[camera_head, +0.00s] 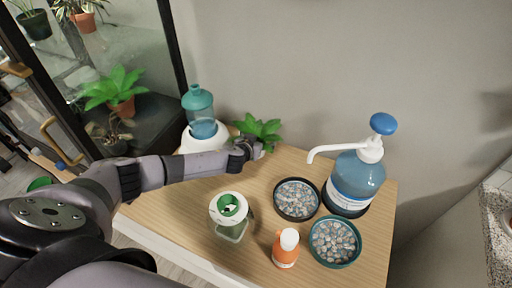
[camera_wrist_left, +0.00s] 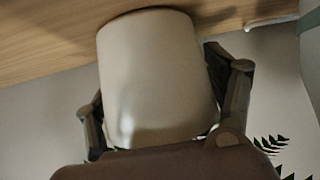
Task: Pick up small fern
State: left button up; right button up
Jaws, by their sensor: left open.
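The small fern (camera_head: 262,130) stands at the back of the wooden table in the head view, its green leaves fanned out. Its pot is hidden there behind my left gripper (camera_head: 250,147). In the left wrist view, a smooth cream pot (camera_wrist_left: 155,60) stands on the wood between the open fingers of my left gripper (camera_wrist_left: 163,105). The picture there is upside down, with the table at the top. Dark leaf tips (camera_wrist_left: 270,145) show at the lower right. I cannot tell whether the fingers touch the pot. My right gripper is not in view.
A white base with a teal bottle (camera_head: 199,103) stands left of the fern. A blue pump bottle (camera_head: 356,178), two pebble dishes (camera_head: 297,199) (camera_head: 335,242), an orange bottle (camera_head: 286,250) and a green-lidded jar (camera_head: 230,215) occupy the table. A glass cabinet with plants stands left.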

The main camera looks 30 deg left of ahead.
pick_arm(q)
jog(key=shift+c, duration=0.3)
jog(key=c, duration=1.3)
